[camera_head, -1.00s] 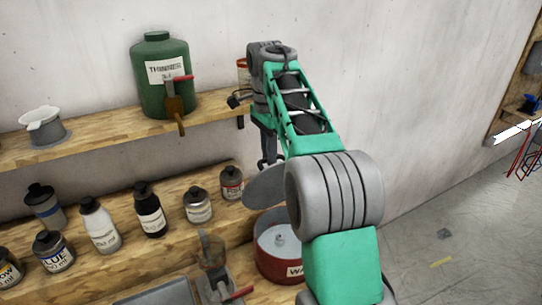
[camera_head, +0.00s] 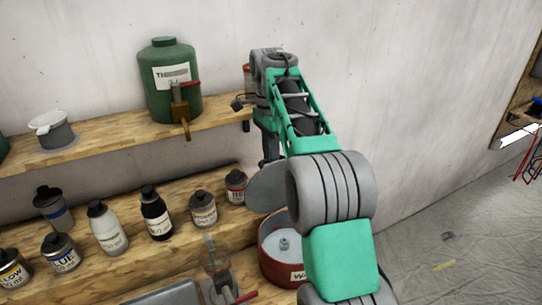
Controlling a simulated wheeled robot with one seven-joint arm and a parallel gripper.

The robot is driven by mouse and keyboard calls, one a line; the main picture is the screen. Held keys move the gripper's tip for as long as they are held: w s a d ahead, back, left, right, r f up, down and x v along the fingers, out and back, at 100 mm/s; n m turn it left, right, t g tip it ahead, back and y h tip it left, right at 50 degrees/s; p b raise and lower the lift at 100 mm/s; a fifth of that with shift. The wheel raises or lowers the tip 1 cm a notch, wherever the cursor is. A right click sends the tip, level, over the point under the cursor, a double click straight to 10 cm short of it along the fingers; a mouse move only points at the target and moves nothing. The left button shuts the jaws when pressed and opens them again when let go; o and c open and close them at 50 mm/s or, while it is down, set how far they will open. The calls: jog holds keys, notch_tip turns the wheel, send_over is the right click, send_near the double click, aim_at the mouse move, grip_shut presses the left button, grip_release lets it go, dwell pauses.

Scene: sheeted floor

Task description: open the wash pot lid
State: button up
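The red wash pot (camera_head: 283,272), with a partly hidden white label starting "WA", stands on the lower bench behind my arm. Its top is uncovered on the visible side, showing a pale inside with a small grey knob. A grey round lid (camera_head: 268,190) stands steeply tilted above the pot's back edge, partly hidden by my arm. My gripper (camera_head: 269,158) points down just above the lid's upper edge. Its fingertips are dark and small, so I cannot tell whether they touch or hold the lid.
Several paint bottles (camera_head: 156,217) line the wooden steps to the left. A green thinner canister (camera_head: 169,90) with a tap stands on the upper shelf, near a grey cup (camera_head: 54,134). The floor at right is mostly clear.

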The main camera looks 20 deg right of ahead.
jog(key=shift+o, duration=0.9)
jog(key=shift+r, duration=0.1)
jog(key=r, duration=0.2)
jog(key=r+p, duration=0.1)
jog(key=r, duration=0.4)
jog(key=shift+w+r+p, duration=0.3)
jog(key=shift+r+p, duration=0.1)
